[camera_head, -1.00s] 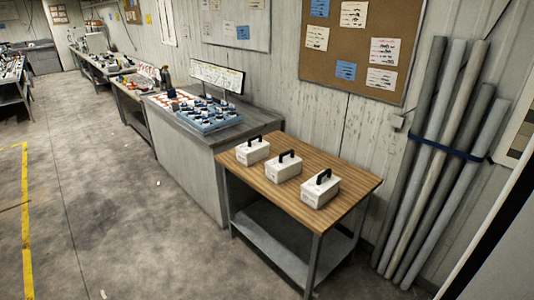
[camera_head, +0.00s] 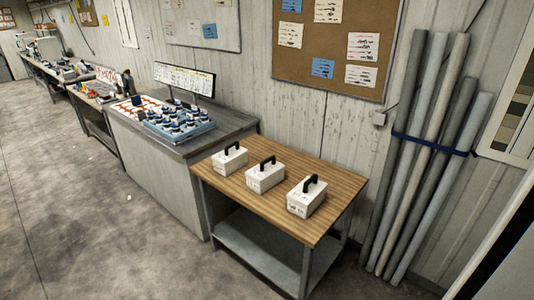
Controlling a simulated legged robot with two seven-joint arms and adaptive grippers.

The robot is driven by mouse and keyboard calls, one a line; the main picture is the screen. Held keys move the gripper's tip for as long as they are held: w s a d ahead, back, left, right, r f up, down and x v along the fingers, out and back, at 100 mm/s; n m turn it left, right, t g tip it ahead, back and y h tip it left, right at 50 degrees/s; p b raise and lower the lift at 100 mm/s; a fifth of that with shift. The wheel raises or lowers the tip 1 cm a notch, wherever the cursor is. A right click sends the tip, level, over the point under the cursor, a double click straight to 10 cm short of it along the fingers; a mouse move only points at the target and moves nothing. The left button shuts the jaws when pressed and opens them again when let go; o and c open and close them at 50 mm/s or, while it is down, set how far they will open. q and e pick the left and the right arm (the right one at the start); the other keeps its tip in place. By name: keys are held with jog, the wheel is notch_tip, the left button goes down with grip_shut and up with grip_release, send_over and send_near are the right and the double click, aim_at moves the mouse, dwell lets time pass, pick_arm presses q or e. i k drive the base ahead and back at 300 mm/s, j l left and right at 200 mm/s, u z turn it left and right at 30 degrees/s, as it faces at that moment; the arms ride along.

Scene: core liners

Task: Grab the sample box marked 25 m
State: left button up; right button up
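Three white sample boxes with black handles stand upright in a row on a wooden-topped table (camera_head: 328,183). One is the left box (camera_head: 230,160), one the middle box (camera_head: 264,179), and one the right box (camera_head: 306,199), which is nearest to me. Each has small dark markings on its front, too small to read, so I cannot tell which is marked 25 m. Neither of my grippers is in view.
A grey cabinet (camera_head: 160,180) with a blue tray of samples (camera_head: 180,127) adjoins the table on the left. Long grey tubes (camera_head: 420,170), tied by a blue strap, lean on the wall at right. The floor (camera_head: 90,230) at left is clear.

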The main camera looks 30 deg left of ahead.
aim_at(234, 157)
jog(key=i+j+z, duration=0.2)
jog(key=j, duration=0.5)
jog(key=i+j+z, duration=0.2)
jog(key=j, duration=0.5)
jog(key=j+z, duration=0.2)
jog(key=j, duration=0.55)
jog(key=i+j+z, duration=0.2)
jog(key=j, duration=0.6)
jog(key=k+l, duration=0.05)
jog(key=k, duration=0.05)
